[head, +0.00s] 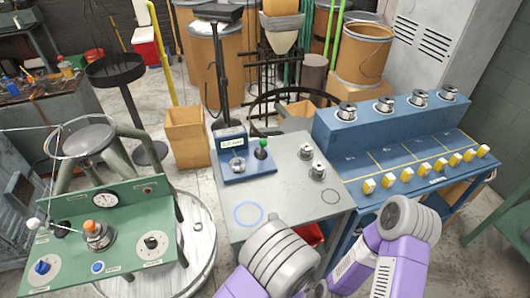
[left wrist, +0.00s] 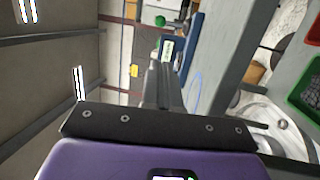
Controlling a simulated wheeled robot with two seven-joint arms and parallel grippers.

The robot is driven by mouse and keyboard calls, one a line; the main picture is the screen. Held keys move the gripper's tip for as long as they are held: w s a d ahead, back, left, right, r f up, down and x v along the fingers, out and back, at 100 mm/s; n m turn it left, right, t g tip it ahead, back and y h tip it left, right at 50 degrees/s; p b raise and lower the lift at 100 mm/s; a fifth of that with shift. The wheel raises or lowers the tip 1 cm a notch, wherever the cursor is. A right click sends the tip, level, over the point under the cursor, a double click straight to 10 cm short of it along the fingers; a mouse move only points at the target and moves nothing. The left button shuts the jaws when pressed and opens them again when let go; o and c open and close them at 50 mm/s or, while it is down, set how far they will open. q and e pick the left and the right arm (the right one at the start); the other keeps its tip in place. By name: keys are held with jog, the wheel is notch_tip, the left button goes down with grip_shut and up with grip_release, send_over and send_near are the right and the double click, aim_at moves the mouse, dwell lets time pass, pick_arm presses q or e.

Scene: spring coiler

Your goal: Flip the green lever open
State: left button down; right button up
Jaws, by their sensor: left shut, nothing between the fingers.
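The green lever (head: 261,148) has a round green knob on a short dark stem. It stands on a blue base plate (head: 247,173) on the grey table, beside a small metal fixture and in front of a labelled box (head: 231,143). The knob also shows near the top of the left wrist view (left wrist: 160,20). My left gripper (left wrist: 158,68) is shut and empty, pointing toward the knob and apart from it. In the head view only rounded grey and purple arm parts show at the bottom. My right gripper is not in view.
The grey table (head: 287,202) carries metal spools (head: 318,170) and a blue ring mark (head: 248,213). A blue bench (head: 395,150) with yellow blocks adjoins on the right. A green control panel (head: 128,225) stands left. The tabletop front is mostly clear.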

aim_at(262, 145)
pick_arm(q)
jog(key=x, duration=2.4)
jog(key=shift+f, duration=0.1)
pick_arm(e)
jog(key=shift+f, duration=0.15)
